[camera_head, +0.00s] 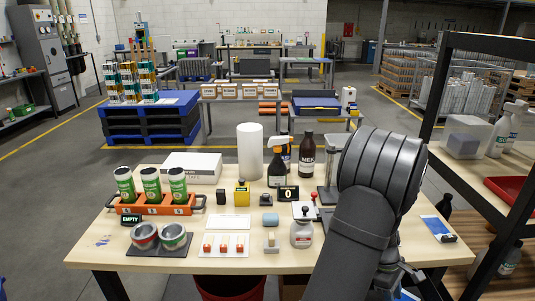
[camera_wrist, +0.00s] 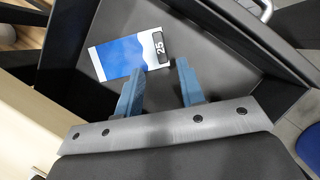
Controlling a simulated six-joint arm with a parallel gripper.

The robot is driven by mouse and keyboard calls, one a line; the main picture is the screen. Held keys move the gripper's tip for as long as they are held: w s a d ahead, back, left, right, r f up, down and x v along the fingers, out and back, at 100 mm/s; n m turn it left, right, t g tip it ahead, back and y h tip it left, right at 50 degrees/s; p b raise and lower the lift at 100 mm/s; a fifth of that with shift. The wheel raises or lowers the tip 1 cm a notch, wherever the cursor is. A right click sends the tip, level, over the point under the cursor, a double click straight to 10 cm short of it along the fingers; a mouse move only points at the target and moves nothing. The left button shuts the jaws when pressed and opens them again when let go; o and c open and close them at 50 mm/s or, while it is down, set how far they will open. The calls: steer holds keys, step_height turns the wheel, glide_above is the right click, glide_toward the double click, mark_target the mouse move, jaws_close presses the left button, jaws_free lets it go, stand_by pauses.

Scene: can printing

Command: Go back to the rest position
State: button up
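My gripper (camera_wrist: 160,66) shows two blue fingers in the wrist view, spread apart with nothing between them. In the head view my dark arm stands at the right front of the table, and the fingers cannot be made out there. An orange rack (camera_head: 157,209) at the table's left holds three green-and-white cans (camera_head: 151,185).
A blue-and-white card (camera_wrist: 128,54) with a "25" label lies beyond my fingers. Spray bottle (camera_head: 277,165), dark bottle (camera_head: 307,157) and white roll (camera_head: 250,150) stand at the table's back. A shelf rack (camera_head: 440,90) rises at right. My arm hides part of the table.

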steer(key=v, duration=0.5)
steer(key=x, duration=1.2)
steer(key=shift+s+f, duration=0.1)
steer(key=shift+f, duration=0.05)
steer(key=shift+s+r, duration=0.1)
steer(key=shift+r, duration=0.9)
steer(key=shift+s+f+t, duration=0.1)
steer(key=shift+s+t, duration=0.05)
steer(key=shift+t, duration=0.5)
steer(key=shift+s+f+t, duration=0.1)
steer(key=shift+s+t, duration=0.1)
steer(key=shift+t, duration=0.45)
steer(key=shift+s+r+t, duration=0.15)
steer(key=shift+t, duration=0.15)
steer(key=s+r, duration=0.4)
steer(key=r, duration=0.6)
steer(key=s+r+g, duration=0.2)
steer(key=s+g, duration=0.1)
steer(key=s, duration=1.7)
